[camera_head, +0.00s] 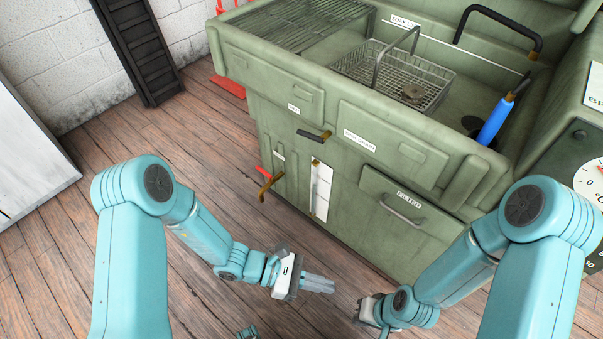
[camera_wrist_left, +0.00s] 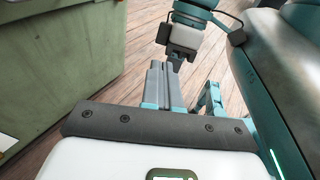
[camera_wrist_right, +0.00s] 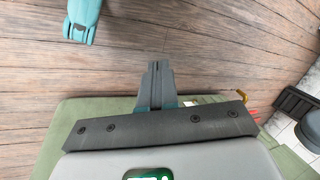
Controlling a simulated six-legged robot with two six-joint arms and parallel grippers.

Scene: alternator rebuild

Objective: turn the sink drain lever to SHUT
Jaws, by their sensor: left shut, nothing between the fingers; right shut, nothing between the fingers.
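A green sink cabinet (camera_head: 345,240) stands ahead in the head view, with a "SINK DRAIN" label (camera_head: 360,140) on its front. Left of that label a black-gripped lever (camera_head: 313,134) with a brass end sticks out, roughly level. I cannot read its marked position. My left gripper (camera_head: 332,286) is shut and empty, low over the floor in front of the cabinet and well apart from the lever. Its closed fingers show in the left wrist view (camera_wrist_left: 158,68). My right gripper is shut and empty in the right wrist view (camera_wrist_right: 156,66); its fingertips are not clear in the head view.
A red-and-brass lever (camera_head: 266,187) and a white strip plate (camera_head: 321,190) are on the cabinet front, left of the "FILTER" drawer (camera_head: 401,212). A wire basket (camera_head: 393,80) and a blue-handled tool (camera_head: 494,122) are in the sink. The wooden floor (camera_head: 215,150) is clear at left.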

